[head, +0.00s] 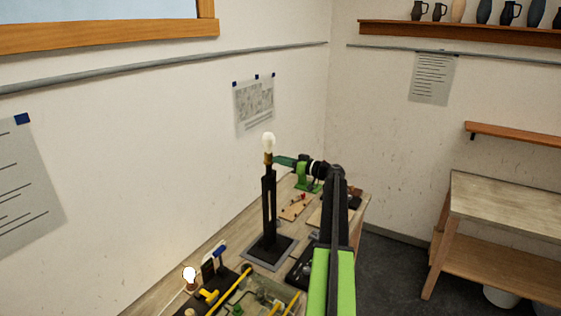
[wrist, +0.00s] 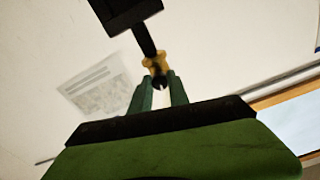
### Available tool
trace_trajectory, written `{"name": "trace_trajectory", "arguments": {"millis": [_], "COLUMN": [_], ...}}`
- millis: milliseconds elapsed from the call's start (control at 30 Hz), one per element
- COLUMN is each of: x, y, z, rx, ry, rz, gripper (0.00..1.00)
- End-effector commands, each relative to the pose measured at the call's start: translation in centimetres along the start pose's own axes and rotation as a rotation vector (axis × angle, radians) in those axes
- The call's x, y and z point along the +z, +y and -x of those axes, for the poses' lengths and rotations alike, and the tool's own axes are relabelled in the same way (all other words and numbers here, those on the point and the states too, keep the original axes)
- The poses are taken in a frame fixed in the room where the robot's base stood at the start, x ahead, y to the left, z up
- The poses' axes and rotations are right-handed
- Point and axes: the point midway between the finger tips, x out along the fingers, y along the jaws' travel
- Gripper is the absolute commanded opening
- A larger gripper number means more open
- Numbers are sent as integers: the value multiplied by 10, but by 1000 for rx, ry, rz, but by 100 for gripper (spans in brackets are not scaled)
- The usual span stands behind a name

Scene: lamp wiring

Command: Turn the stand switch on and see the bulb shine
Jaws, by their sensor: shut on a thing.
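The black lamp stand (head: 268,205) stands upright on its square base on the workbench. A pale bulb (head: 268,140) sits upright in the brass socket (head: 268,157) at its top, showing no clear glow. My gripper (head: 275,160) reaches the top of the stand from the right. In the wrist view my green fingers (wrist: 160,92) are closed around the white bulb (wrist: 163,99), just beside the brass socket (wrist: 155,63), with the black stand (wrist: 128,10) beyond. The fingers partly hide the bulb. I cannot make out the stand switch in either view.
A second, bright white bulb (head: 190,272) stands at the bench's near left, by yellow-handled tools (head: 228,287). Small boards (head: 295,208) lie behind the stand. My arm covers the bench's right part. A wooden side table (head: 510,205) stands apart at right, with floor between.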

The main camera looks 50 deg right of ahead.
Motion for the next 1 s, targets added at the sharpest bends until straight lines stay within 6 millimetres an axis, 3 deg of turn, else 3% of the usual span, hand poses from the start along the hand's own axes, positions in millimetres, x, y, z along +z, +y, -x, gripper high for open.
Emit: {"name": "trace_trajectory", "arguments": {"millis": [367, 1000], "x": [0, 1], "y": [-1, -1], "z": [0, -1], "rx": [1, 0], "ry": [0, -2], "rz": [-196, -799], "gripper": [0, 0]}}
